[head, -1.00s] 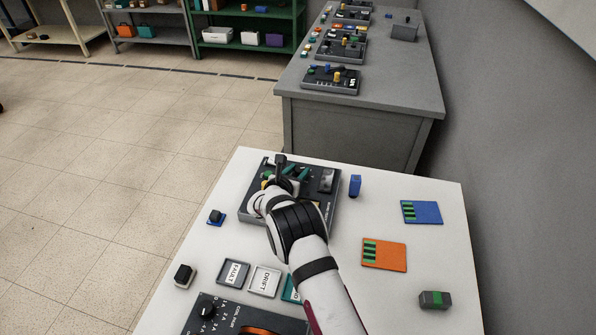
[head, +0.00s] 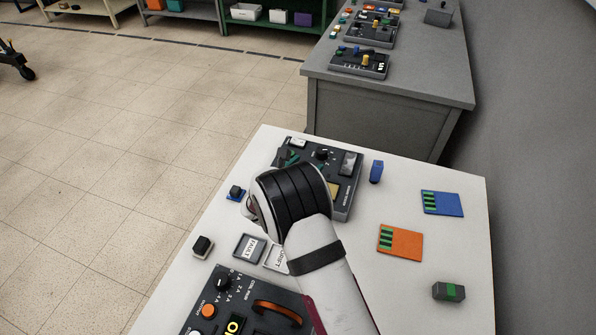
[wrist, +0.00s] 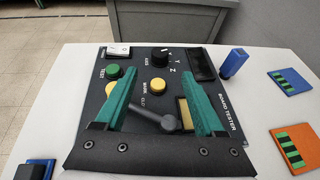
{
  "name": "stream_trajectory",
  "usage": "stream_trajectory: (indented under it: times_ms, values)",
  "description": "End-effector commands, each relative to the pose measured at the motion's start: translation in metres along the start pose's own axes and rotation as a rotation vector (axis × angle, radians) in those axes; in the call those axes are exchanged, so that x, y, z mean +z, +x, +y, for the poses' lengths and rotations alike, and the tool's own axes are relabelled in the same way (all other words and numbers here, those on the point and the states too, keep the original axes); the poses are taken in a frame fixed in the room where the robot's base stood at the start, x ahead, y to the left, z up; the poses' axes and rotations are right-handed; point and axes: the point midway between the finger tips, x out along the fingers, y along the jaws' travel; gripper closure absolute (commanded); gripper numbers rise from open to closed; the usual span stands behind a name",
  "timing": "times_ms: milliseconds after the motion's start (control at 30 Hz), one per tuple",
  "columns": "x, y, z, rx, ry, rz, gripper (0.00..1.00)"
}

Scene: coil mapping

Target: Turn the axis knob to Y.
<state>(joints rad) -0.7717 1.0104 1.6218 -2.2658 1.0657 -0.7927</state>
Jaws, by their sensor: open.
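The axis knob (wrist: 160,57) is a round black knob on the dark board tester panel (wrist: 222,137), with the word AXIS and small letters beside it. Its pointer direction is too small to tell. The knob also shows in the head view (head: 322,153), beyond my wrist. My gripper (wrist: 159,77) is open and empty, with its two teal fingers spread over the panel. In the wrist view the knob lies just beyond the fingertips, between them and apart from both. My wrist hides part of the panel in the head view.
A grey lever (wrist: 155,118) shows between my fingers. A green button (wrist: 114,71) and yellow button (wrist: 111,88) are at the left. A blue block (wrist: 233,63) stands right of the panel. Blue (head: 442,203) and orange (head: 400,240) boards lie on the white table.

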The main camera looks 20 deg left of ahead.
Motion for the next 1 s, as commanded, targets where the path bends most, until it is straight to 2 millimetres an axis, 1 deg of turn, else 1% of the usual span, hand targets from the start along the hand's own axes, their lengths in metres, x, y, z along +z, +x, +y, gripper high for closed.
stream_trajectory:
  times_ms: [33,100,233,367,600,667,733,767,800,867,900,967,1000]
  values:
    - [0.001,-0.011,0.001,0.002,0.000,-0.001,0.29]
    - [0.000,-0.026,0.001,0.002,0.000,0.000,0.29]
    - [0.000,-0.045,0.000,0.001,0.001,0.000,0.29]
    - [0.000,-0.052,0.000,-0.001,0.001,0.000,0.29]
    - [0.001,-0.053,0.000,-0.001,0.001,0.000,0.29]
    - [0.009,-0.056,0.000,-0.001,0.005,-0.002,0.29]
    - [0.040,-0.068,0.001,0.002,0.012,-0.006,0.29]
    - [0.055,-0.074,-0.004,-0.012,0.028,0.001,0.29]
    - [0.035,-0.060,-0.047,-0.165,0.176,0.072,0.29]
    - [0.009,-0.057,-0.106,-0.404,0.439,0.159,0.29]
    - [-0.012,-0.062,-0.141,-0.574,0.626,0.206,0.29]
    - [-0.045,-0.080,-0.180,-0.841,0.912,0.260,0.29]
    - [-0.067,-0.097,-0.197,-1.028,1.107,0.283,0.29]
